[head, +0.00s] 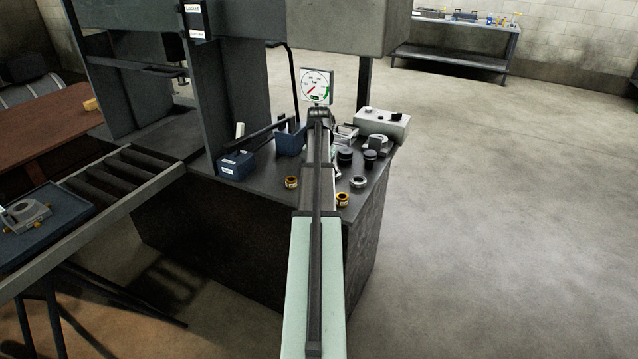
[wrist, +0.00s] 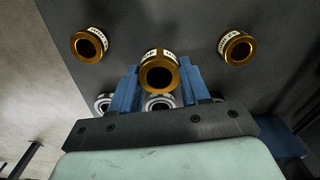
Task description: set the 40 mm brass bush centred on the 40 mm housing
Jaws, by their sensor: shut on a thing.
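My gripper (wrist: 159,84) shows in the wrist view, its two blue fingers shut on a brass bush (wrist: 157,57) with a white label band. The label is too small to read. Pale metal rings (wrist: 104,103) sit behind and beside the fingers, one (wrist: 160,103) just below the held bush and partly hidden. I cannot tell which is the 40 mm housing, nor the gap to the held bush. In the head view my arm hides the gripper and the held bush; one silver ring (head: 358,182) shows right of the arm.
Two other brass bushes stand on the dark bench (head: 265,192), one left (head: 291,182) and one right (head: 342,199) of my arm. Black cylinders (head: 370,158), a grey control box (head: 383,122), a dial gauge (head: 317,86) and blue blocks (head: 237,164) stand around the work area.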

